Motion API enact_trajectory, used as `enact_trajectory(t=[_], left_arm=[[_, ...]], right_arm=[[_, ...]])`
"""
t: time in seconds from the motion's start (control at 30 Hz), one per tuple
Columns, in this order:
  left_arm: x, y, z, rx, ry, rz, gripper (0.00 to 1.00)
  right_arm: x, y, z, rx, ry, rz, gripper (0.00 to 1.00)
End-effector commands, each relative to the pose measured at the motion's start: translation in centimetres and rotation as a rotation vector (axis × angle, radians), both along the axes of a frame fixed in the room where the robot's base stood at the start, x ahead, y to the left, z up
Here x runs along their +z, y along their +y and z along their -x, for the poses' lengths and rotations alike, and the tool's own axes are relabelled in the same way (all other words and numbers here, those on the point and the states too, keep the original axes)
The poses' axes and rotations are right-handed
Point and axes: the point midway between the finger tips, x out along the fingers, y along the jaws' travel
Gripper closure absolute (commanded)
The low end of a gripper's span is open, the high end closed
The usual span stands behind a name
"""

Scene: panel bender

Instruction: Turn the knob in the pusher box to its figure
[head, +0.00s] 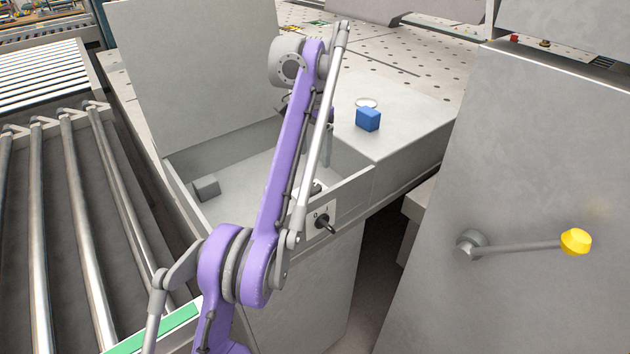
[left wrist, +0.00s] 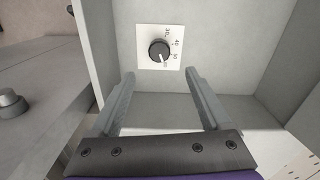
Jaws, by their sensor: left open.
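The black round knob (left wrist: 159,52) sits on a white square dial plate (left wrist: 143,38) on an inner wall of the pusher box. Figures 30, 40 and 50 run round its right side; a lower one is too small to read surely. A light mark on the knob seems to face down and slightly right. My left gripper (left wrist: 160,82) is open and empty, its fingers pointing at the wall, apart from the knob. My right gripper is not in view.
The box's lid (head: 195,70) stands raised behind. A grey block (head: 206,187) lies in the box. A 0/1 switch (head: 322,221) is on its front. A blue block (head: 368,119) stands on the surface to the right. A yellow-ended lever (head: 576,242) juts from a cabinet at right.

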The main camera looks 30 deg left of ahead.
Motion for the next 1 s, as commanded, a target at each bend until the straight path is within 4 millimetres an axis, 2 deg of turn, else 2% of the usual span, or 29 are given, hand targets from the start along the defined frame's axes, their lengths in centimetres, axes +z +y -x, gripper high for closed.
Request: enact_trajectory(t=[0.17, 0.37, 0.6, 0.8, 1.0], left_arm=[[-2.2, 0.1, 0.1, -0.002, 0.004, 0.001, 0.19], [-6.2, 0.0, 0.1, -0.001, 0.004, 0.001, 0.19], [-9.7, 0.0, 0.0, -0.001, 0.003, 0.000, 0.19], [-10.8, 0.0, 0.0, 0.000, 0.002, 0.000, 0.19], [-10.8, 0.0, 0.0, 0.000, 0.002, 0.000, 0.19]], right_arm=[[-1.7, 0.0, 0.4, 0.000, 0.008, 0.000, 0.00], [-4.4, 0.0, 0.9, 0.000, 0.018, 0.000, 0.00], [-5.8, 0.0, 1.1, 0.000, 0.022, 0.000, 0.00], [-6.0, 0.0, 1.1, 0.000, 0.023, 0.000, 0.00], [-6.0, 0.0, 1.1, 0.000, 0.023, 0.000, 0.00]])
